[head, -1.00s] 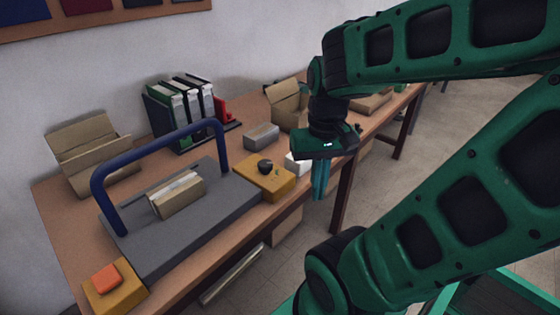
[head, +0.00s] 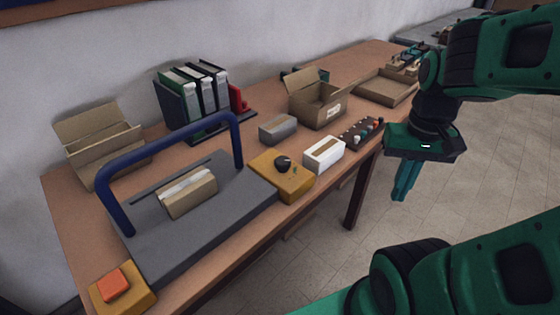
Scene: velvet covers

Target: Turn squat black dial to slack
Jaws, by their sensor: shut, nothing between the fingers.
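The squat black dial (head: 283,163) sits on a yellow-brown block (head: 293,186) at the table's front edge, right of a grey machine with a blue bar. A small green mark shows beside the dial on the block's top. Any lettering there is too small to read. My gripper (head: 402,196) hangs fingers down, shut and empty, off the table's front edge. It is well to the right of the dial and apart from it.
A white box (head: 323,154) stands right of the dial block, and a grey box (head: 277,129) behind it. The blue bar (head: 160,137) arches over the grey plate (head: 220,215). An orange button (head: 110,282) is at front left. An open carton (head: 318,104) stands further back.

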